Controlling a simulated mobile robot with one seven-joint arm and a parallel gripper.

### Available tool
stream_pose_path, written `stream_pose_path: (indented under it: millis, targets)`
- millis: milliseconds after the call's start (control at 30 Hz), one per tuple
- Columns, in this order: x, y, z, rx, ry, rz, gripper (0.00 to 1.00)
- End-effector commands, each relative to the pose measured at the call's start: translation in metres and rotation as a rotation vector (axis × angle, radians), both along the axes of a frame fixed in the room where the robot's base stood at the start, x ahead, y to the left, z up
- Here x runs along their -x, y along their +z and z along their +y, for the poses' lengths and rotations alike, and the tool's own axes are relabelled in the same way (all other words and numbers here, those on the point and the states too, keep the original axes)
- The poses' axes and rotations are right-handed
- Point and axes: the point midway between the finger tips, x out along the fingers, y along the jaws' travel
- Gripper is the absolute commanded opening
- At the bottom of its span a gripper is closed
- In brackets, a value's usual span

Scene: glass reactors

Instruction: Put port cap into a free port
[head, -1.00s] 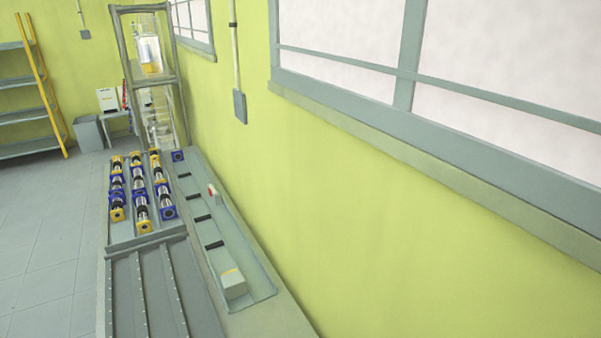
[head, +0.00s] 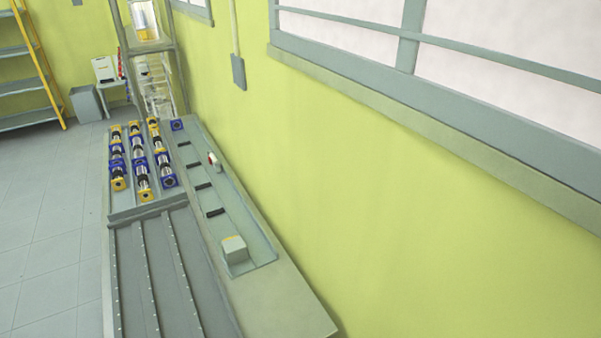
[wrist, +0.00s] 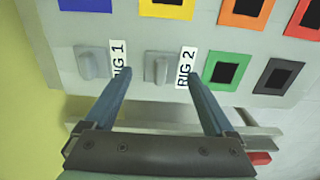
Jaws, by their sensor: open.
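No port cap can be clearly made out in either view. In the wrist view my gripper (wrist: 158,78) is open, with nothing between its two blue-grey fingers. The fingers point at a light grey panel (wrist: 130,32) with a grey knob (wrist: 158,67) by the RIG 2 label between the tips. A second grey knob (wrist: 92,62) is by the RIG 1 label. Square coloured frames with black centres are on the panel: green (wrist: 224,70), dark grey (wrist: 276,77), orange (wrist: 244,10) and others cut by the top edge. Whether these are ports cannot be told.
In the head view a long grey bench (head: 270,300) runs along the yellow-green wall. It carries rows of cylinders with blue and yellow square ends (head: 142,165), a grey box (head: 235,248) and several black bars. A glass apparatus in a frame (head: 155,75) stands behind. Floor at left is clear.

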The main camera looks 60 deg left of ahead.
Motion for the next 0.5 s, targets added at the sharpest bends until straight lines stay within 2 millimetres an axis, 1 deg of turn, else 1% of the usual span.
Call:
stream_pose_path:
  millis: [167, 400, 500]
  targets:
    - [-0.001, 0.030, 0.000, -0.003, 0.000, -0.003, 0.89]
    - [-0.001, 0.080, 0.000, -0.003, 0.000, -0.004, 0.89]
    - [0.000, 0.097, 0.000, -0.002, 0.000, -0.003, 0.89]
